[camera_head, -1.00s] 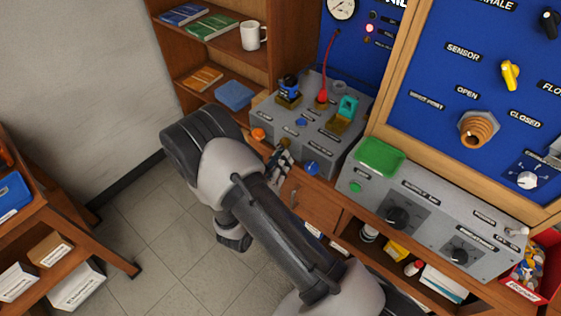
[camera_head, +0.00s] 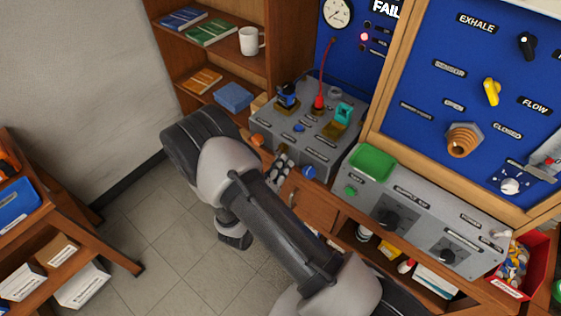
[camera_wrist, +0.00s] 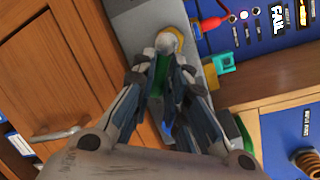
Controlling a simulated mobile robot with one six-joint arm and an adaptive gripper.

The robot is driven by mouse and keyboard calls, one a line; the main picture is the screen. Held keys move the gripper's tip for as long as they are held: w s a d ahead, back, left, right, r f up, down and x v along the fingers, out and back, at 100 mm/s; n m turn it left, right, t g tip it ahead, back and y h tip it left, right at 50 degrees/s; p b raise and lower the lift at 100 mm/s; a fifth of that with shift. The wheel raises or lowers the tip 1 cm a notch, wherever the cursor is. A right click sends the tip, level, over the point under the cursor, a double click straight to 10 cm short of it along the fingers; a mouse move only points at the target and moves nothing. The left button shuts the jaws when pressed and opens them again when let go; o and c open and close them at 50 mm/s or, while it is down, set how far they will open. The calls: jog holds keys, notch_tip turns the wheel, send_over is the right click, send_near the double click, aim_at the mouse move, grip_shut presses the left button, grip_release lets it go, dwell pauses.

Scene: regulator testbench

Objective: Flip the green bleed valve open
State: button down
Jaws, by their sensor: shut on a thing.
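My gripper (camera_wrist: 161,78) is at the front face of the grey console (camera_head: 325,152), between its orange knob and blue knob. In the wrist view its fingers are closed around a narrow green piece (camera_wrist: 160,72), which looks like the green bleed valve's handle. A round pale knob with a yellow rim (camera_wrist: 170,43) sits just beyond the fingertips. In the head view my gripper (camera_head: 279,168) hides the green piece, and how far the handle is turned cannot be told.
A teal-handled valve (camera_head: 342,113) and a red cable (camera_head: 323,85) stand on the console top. The blue knob (camera_head: 309,172) and orange knob (camera_head: 257,140) are close on either side. A wooden cabinet door (camera_wrist: 45,75) lies left in the wrist view.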

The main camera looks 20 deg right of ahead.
jog(key=c, duration=1.6)
grip_release()
jog(key=shift+s, duration=0.1)
jog(key=v, duration=1.2)
jog(key=shift+f, duration=0.1)
